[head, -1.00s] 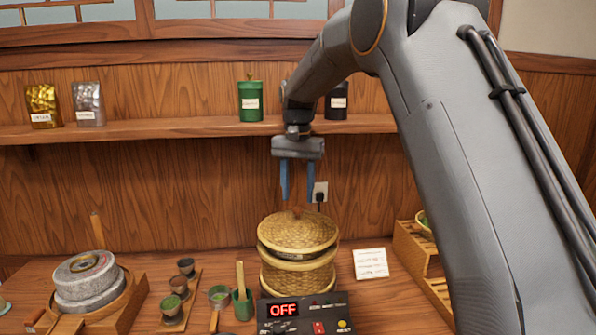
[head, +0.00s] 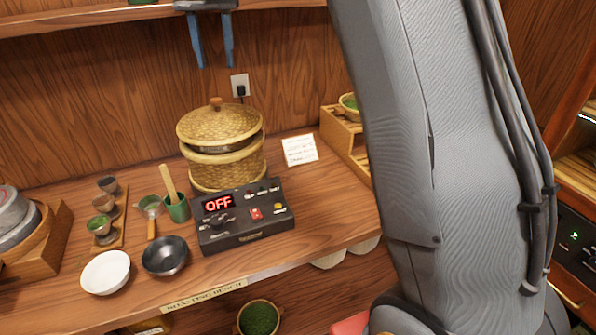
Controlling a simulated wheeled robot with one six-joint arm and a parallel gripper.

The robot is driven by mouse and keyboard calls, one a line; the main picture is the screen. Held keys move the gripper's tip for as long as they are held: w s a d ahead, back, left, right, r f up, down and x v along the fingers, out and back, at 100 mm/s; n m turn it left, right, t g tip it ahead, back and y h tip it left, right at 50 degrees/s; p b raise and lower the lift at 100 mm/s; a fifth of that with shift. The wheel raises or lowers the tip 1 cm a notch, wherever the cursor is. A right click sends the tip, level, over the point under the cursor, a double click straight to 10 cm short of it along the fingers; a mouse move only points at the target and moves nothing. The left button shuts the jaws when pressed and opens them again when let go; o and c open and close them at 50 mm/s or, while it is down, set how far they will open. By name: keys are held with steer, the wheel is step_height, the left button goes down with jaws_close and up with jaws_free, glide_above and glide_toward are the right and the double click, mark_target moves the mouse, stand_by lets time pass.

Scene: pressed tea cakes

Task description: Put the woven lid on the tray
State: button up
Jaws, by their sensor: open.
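The woven lid (head: 215,124) is a round straw-coloured cover with a brown knob. It sits a little tilted on top of the woven steamer basket (head: 228,172), with a dark gap and a pale metal band showing under its right side. My gripper (head: 214,66) is open and empty, with its two blue fingers pointing down in front of the wall, above the lid and apart from it. I cannot make out which thing is the tray.
The control box (head: 245,214) reading OFF stands in front of the basket. A green cup (head: 178,209), a white bowl (head: 106,272) and a black pan (head: 165,257) are at left. A white card (head: 299,150) and a wooden rack (head: 345,140) are at right.

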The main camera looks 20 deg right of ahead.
steer(key=s+d+f+n, duration=0.1)
steer(key=s+d+f, duration=0.2)
steer(key=s+f, duration=0.5)
steer(key=s+d+f+n+t, duration=0.1)
steer(key=s+d+f, duration=0.3)
steer(key=s+f, duration=0.4)
steer(key=s+d+f+n, duration=0.1)
steer(key=s+d+f, duration=0.3)
steer(key=s+f, duration=0.4)
steer(key=s, duration=0.5)
steer(key=shift+s+f+n+t, duration=0.2)
steer(key=shift+n+t, duration=0.1)
step_height(320, 180, down, 4)
steer(key=b, duration=0.3)
steer(key=shift+r, duration=0.2)
